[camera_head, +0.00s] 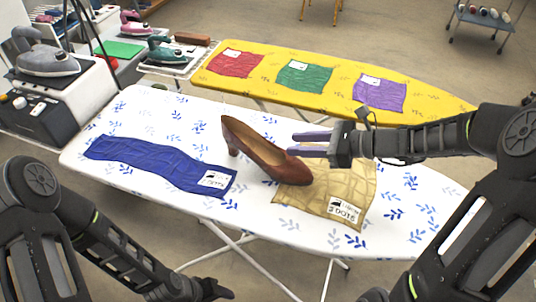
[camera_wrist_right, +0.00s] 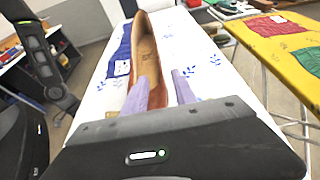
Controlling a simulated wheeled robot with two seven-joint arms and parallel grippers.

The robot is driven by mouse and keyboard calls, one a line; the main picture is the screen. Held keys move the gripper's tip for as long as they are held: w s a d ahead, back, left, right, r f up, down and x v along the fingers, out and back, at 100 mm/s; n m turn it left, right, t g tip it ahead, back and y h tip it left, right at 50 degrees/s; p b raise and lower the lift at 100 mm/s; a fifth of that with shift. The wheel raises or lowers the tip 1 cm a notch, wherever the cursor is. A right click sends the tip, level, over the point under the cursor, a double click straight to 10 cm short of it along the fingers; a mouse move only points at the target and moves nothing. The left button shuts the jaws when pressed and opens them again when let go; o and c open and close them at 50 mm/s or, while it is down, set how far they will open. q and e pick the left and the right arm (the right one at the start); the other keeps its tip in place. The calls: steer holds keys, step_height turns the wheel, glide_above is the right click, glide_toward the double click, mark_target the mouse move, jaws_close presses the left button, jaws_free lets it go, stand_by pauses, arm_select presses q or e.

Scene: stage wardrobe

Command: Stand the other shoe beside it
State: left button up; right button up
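One brown heeled shoe (camera_head: 262,152) stands on the white ironing board (camera_head: 150,113), its toe over the edge of the tan cloth (camera_head: 345,190) and its heel toward the back left. I see no second shoe. My right gripper (camera_head: 306,144) is just right of the shoe, by its toe end. In the right wrist view, the shoe (camera_wrist_right: 148,60) lies ahead of and partly between the two spread purple fingers (camera_wrist_right: 162,95). The fingers look open, with a gap on the right side. My left gripper (camera_head: 218,291) is low, in front of the board; its finger gap is unclear.
A blue cloth (camera_head: 160,163) with a label lies left of the shoe. A yellow ironing board (camera_head: 300,85) with red, green and purple cloths stands behind. Irons (camera_head: 45,60) stand at the back left. The board's right end has bare room.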

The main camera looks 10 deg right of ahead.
mark_target(267, 149)
steer(key=shift+w+a+f, duration=0.25)
steer(key=shift+w+a, duration=0.05)
steer(key=shift+a, duration=0.2)
steer(key=shift+p+x, duration=0.65)
steer(key=shift+x, duration=1.95)
steer(key=shift+r, duration=0.1)
steer(key=shift+c, duration=0.2)
jaws_close()
